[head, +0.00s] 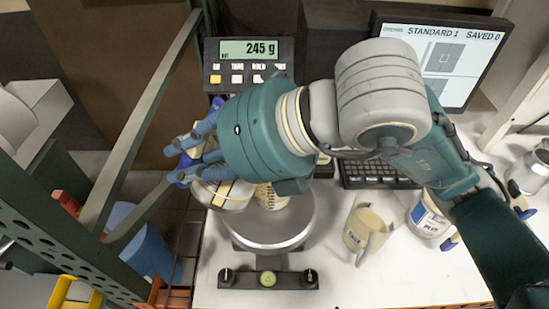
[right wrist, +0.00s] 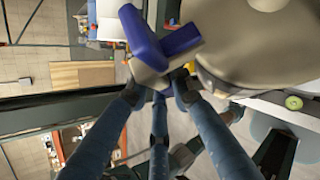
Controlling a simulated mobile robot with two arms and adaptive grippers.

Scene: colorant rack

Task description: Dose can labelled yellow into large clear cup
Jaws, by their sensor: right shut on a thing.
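My right gripper (head: 186,160) reaches across from the right and is shut on a can (head: 232,194) at its blue handle. The handle (right wrist: 160,38) and the grey-beige can body (right wrist: 265,45) show close up in the right wrist view. The can is beside and partly in front of a clear cup with graduation marks (head: 270,197), which stands on the round scale plate (head: 275,230). The can's label is not readable. My right wrist hides the upper part of the cup. I cannot tell whether anything flows. My left gripper is not in view.
The scale display (head: 249,49) reads 245 g. A beige pitcher (head: 366,232) and a blue-labelled can (head: 429,216) stand right of the scale. A monitor (head: 440,57) and keyboard (head: 376,174) are behind. A dark metal frame (head: 150,120) rises at left.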

